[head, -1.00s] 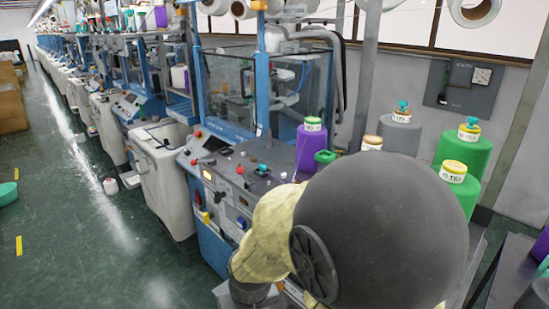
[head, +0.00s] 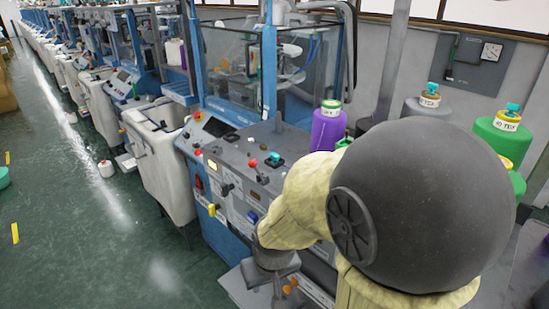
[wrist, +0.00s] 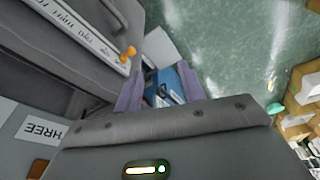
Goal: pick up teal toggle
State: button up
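A small teal toggle (head: 275,159) stands on the grey top of the knitting machine's control panel, just right of a red ball knob. My yellow-sleeved arm with its large dark joint covers the right middle of the head view. Its grey lower end hangs low in front of the machine, below and apart from the teal toggle. In the wrist view my gripper (wrist: 162,76) has its two fingers apart, with only a distant blue machine part and the floor showing between them. The teal toggle is not visible in the wrist view.
A purple yarn cone (head: 327,127) stands right of the panel. Green cones (head: 502,136) with teal tops stand farther right. A red ball knob (head: 253,163) sits close to the toggle. A white bin (head: 160,160) stands left of the machine; green floor (head: 90,240) is open farther left.

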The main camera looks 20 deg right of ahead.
jog(key=w+r+n+p, duration=0.1)
jog(key=w+r+p, duration=0.2)
jog(key=r+p, duration=0.5)
jog(key=w+r+p, duration=0.3)
jog(key=r+p, duration=0.3)
jog(key=r, duration=0.3)
jog(key=w+d+r, duration=0.1)
jog(key=w+r, duration=0.1)
jog(key=w, duration=0.2)
jog(key=w+d+r+n, duration=0.1)
jog(key=w+d+r, duration=0.1)
jog(key=w+r, duration=0.1)
jog(key=w+d+r+n+g, duration=0.1)
jog(key=w+d+r, duration=0.1)
jog(key=w, duration=0.4)
jog(key=shift+w+d+r, duration=0.1)
jog(key=shift+d+r, duration=0.05)
jog(key=shift+r, duration=0.5)
jog(key=w+d+r+n, duration=0.1)
jog(key=w+d+r, duration=0.4)
jog(key=d+r, duration=0.3)
jog(key=shift+d+y, duration=0.3)
jog(key=shift+d, duration=0.05)
jog(key=p, duration=0.3)
send_over(275, 159)
jog(key=d, duration=0.1)
jog(key=f, duration=1.2)
jog(key=shift+w+d, duration=0.15)
jog(key=shift+w, duration=0.25)
